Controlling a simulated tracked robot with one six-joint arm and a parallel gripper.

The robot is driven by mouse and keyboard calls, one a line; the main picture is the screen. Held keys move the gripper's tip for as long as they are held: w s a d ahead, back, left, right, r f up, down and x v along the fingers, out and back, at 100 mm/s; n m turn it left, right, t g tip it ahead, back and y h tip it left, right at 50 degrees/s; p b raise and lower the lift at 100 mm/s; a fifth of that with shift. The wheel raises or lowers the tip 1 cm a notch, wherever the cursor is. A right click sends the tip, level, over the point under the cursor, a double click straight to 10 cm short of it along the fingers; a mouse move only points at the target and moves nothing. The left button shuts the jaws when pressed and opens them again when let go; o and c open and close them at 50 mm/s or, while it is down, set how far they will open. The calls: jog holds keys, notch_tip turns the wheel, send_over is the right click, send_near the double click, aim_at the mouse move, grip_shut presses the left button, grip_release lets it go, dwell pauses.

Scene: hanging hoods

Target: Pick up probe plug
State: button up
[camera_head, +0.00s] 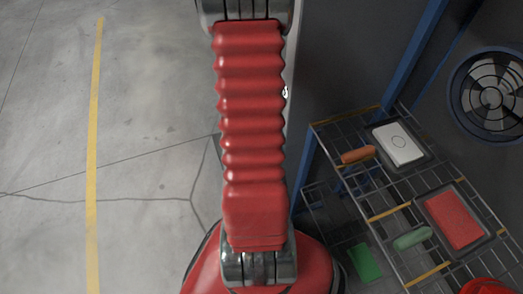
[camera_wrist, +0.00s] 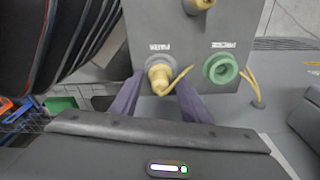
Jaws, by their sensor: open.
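A tan, brass-coloured plug (camera_wrist: 160,77), which looks like the probe plug, sits in a pale round socket on a grey panel (camera_wrist: 145,20) in the wrist view. A thin yellow cord runs from near it to the right. My gripper (camera_wrist: 160,84) is open, its two purple-grey fingers reaching towards the panel on either side of the plug. I cannot tell whether they touch it. A green round socket (camera_wrist: 221,69) is to the right on the same panel. The head view shows neither plug nor gripper.
Another brass fitting (camera_wrist: 199,5) is at the panel's top edge. A yellow cord and small fitting (camera_wrist: 258,101) are right of the panel. In the head view, a wire rack (camera_head: 390,215) with trays stands right of my arm. Open floor (camera_head: 150,130) is at left.

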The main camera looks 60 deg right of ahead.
jog(key=shift+c, duration=0.3)
jog(key=c, duration=0.9)
jog(key=shift+o, duration=0.2)
jog(key=shift+r, duration=0.1)
jog(key=shift+r, duration=4.95)
jog(key=shift+r, duration=0.35)
jog(key=shift+r, duration=0.4)
jog(key=shift+r, duration=0.3)
jog(key=shift+r, duration=0.75)
